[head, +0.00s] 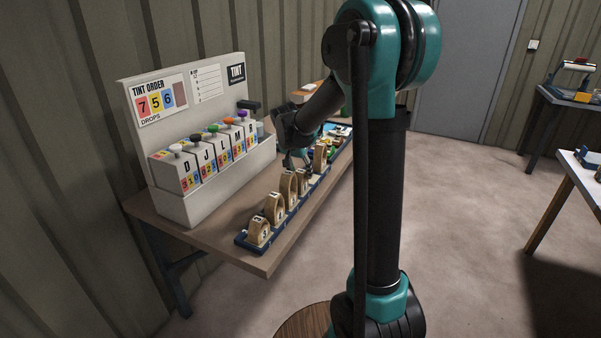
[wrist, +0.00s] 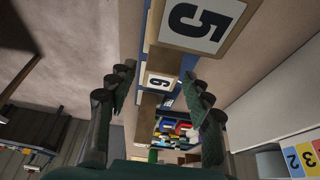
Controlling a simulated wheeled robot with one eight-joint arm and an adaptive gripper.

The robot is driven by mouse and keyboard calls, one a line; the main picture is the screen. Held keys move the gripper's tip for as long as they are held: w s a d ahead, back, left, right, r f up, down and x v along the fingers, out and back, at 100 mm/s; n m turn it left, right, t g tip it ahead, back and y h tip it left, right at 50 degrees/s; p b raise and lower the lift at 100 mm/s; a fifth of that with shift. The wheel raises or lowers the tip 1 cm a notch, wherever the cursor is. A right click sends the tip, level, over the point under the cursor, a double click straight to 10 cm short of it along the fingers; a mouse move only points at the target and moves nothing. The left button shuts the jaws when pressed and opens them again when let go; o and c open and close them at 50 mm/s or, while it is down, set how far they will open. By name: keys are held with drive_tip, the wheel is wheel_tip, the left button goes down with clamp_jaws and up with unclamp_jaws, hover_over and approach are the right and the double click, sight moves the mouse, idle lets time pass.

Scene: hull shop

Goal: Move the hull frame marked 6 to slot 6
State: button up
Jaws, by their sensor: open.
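Several wooden hull frames with number labels stand in a row in a long dark blue rack (head: 243,242) on the bench in the head view. In the wrist view, the hull frame marked 6 (wrist: 160,81) shows between my fingers, and the hull frame marked 5 (wrist: 195,24) is larger and nearer the camera. My gripper (head: 296,161) is over the far part of the row in the head view. In the wrist view my gripper (wrist: 160,88) is open, with one finger on each side of frame 6's label. I cannot tell whether the fingers touch it. Slot 6 cannot be made out.
A white tint stand (head: 165,208) with lettered, knobbed boxes is on the bench (head: 268,262) left of the rack, close to the wall. Coloured items (wrist: 180,128) lie beyond the frames. Another table (head: 565,165) stands at the right, with open floor between.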

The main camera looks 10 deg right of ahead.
drive_tip(key=v, duration=1.1)
drive_tip(key=shift+r, duration=0.3)
drive_tip(key=shift+o, duration=0.5)
idle(0.3)
